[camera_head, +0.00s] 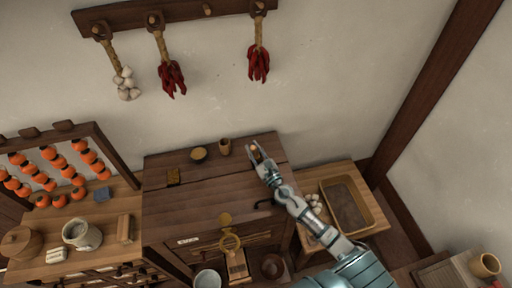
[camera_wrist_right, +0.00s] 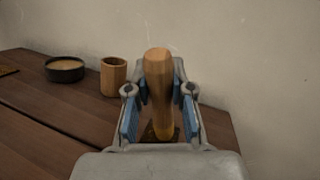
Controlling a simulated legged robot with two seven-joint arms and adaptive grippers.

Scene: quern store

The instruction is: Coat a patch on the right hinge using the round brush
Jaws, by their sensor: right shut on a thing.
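My right gripper (camera_head: 256,152) is over the right rear part of the wooden chest top (camera_head: 215,190). In the right wrist view the gripper (camera_wrist_right: 158,110) is shut on an upright, round wooden handle, which I take to be the round brush (camera_wrist_right: 158,75). A matching brass-brown hinge (camera_head: 174,176) sits at the left of the chest top. My left gripper is not in view.
A dark bowl with tan contents (camera_head: 199,154) and a wooden cup (camera_head: 225,146) stand at the chest's back, left of the gripper. A wooden tray (camera_head: 348,228) and garlic (camera_head: 313,203) lie on the right table. Peppers (camera_head: 258,64) hang on the wall above.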

